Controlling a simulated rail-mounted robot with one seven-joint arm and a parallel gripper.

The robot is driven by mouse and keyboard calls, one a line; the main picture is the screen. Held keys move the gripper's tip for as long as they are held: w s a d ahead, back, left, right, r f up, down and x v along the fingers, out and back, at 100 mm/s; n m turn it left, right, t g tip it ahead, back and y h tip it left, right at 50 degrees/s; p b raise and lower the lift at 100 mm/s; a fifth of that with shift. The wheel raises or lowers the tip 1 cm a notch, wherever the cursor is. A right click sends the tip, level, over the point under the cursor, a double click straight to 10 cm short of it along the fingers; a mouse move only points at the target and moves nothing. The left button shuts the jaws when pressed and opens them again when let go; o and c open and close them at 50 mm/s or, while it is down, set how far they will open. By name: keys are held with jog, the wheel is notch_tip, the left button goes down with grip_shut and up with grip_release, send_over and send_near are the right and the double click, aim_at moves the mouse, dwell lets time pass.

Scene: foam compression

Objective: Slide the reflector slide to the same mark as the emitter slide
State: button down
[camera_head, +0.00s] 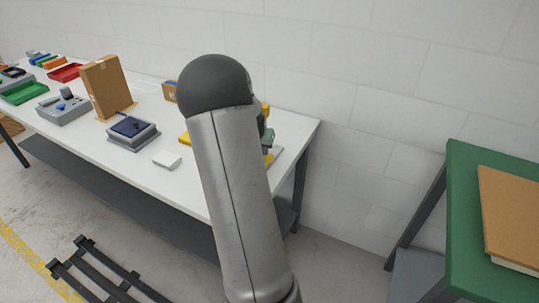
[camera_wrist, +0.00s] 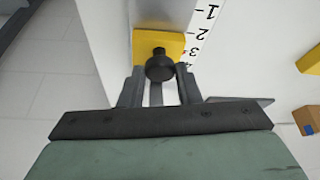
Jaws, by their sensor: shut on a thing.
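A yellow slide (camera_wrist: 148,42) with a black round knob (camera_wrist: 160,66) sits on a grey metal rail (camera_wrist: 160,12) in the wrist view. A white scale strip (camera_wrist: 203,30) with numbers runs along its right side; the slide lies near the 3, and the marks below are partly covered. My gripper (camera_wrist: 159,84) is shut on the knob, a finger on each side. Another yellow piece (camera_wrist: 310,61) shows at the right edge; I cannot tell if it is the emitter slide. In the head view my arm hides most of the fixture, with yellow parts (camera_head: 268,157) showing beside it.
The white table (camera_head: 180,183) also holds a small white block (camera_head: 167,160), a grey tray with a dark blue pad (camera_head: 133,130), a cardboard box (camera_head: 106,85) and several coloured bins. A wall stands behind. A green table (camera_head: 460,210) is at the right.

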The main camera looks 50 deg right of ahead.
jog(key=c, duration=1.1)
grip_release()
jog(key=shift+o, duration=0.2)
jog(key=shift+a+r, duration=0.1)
jog(key=v, duration=1.7)
jog(key=shift+b, duration=0.4)
jog(key=shift+r, duration=0.15)
